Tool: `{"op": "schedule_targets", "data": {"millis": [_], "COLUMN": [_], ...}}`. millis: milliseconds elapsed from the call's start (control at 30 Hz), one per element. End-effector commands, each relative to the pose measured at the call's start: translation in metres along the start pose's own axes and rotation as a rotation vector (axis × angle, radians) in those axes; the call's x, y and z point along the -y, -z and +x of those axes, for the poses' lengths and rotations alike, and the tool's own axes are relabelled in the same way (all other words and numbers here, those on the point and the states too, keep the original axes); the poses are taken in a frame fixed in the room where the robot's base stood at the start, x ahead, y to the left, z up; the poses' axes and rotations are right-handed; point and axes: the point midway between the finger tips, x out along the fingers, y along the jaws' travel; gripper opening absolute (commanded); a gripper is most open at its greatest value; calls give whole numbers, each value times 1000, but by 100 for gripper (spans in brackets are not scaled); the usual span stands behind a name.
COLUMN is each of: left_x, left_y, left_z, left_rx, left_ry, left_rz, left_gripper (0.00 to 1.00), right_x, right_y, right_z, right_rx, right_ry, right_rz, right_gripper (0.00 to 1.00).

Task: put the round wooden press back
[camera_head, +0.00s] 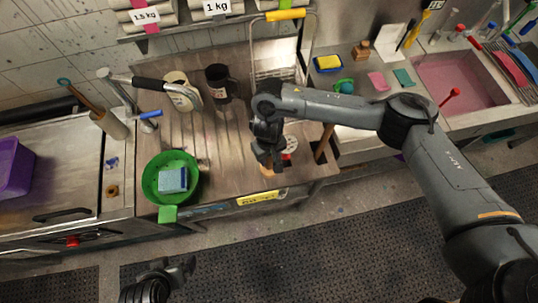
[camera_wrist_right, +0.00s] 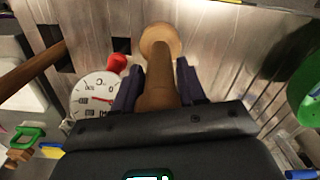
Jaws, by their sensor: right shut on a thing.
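My right gripper (camera_head: 268,158) is over the front right part of the wooden-slatted counter (camera_head: 215,150). In the right wrist view its two dark fingers (camera_wrist_right: 157,88) are closed on the round wooden press (camera_wrist_right: 160,42), a light brown piece with a round end. Only a small part of the press (camera_head: 267,171) shows under the gripper in the head view. Whether it touches the counter is hard to tell. My left gripper (camera_head: 182,270) is low at the front, away from the counter and apart from the press; its finger opening is unclear.
A white dial (camera_wrist_right: 95,95) with a red knob lies close beside my right gripper. A wooden stick (camera_head: 323,143) stands to its right. A green bucket (camera_head: 171,178) with a blue sponge is at left. A dark mug (camera_head: 218,82) is behind; a pink sink (camera_head: 460,82) is at right.

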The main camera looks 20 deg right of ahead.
Motion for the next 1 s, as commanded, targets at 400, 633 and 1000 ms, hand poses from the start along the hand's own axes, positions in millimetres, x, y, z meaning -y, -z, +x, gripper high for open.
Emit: {"op": "schedule_targets", "data": {"millis": [400, 633, 1000], "left_x": [0, 0, 0], "left_y": [0, 1, 7], "left_z": [0, -2, -21], "left_rx": [0, 1, 0], "left_ry": [0, 0, -1], "left_rz": [0, -1, -2], "left_gripper": [97, 97, 97], "right_x": [0, 0, -1], "right_y": [0, 1, 1], "right_z": [3, -7, -69], "right_rx": [0, -2, -4], "right_ry": [0, 0, -2], "right_rz": [0, -1, -2], "right_gripper": [51, 51, 51]}}
